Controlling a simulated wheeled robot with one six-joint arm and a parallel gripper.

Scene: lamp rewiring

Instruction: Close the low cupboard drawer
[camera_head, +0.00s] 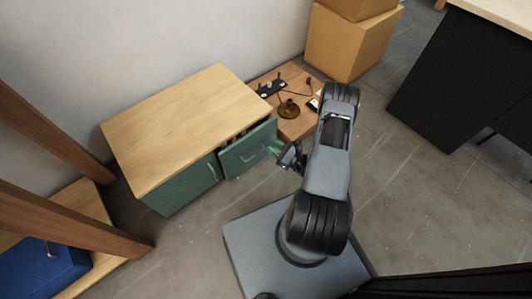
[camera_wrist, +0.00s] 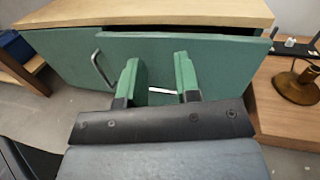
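The low cupboard (camera_head: 185,125) has a pale wood top and green fronts. Its right-hand drawer (camera_head: 240,158) stands partly pulled out, with a dark gap behind its front and small dark items inside. The drawer front also shows in the wrist view (camera_wrist: 222,62), slightly askew to the wood top. My gripper (camera_head: 274,149) is just in front of the drawer's right part. In the wrist view my gripper's green fingers (camera_wrist: 157,72) are apart, pointing at the drawer front. A pale strip, perhaps the drawer handle, shows between them. Whether the fingers touch the front I cannot tell.
A low wooden table (camera_head: 298,125) right of the cupboard holds a brass lamp base (camera_head: 288,109) and a dark power strip (camera_head: 271,88). Cardboard boxes (camera_head: 345,45) stand behind. A blue box (camera_head: 40,272) sits at lower left. The floor before the cupboard is clear.

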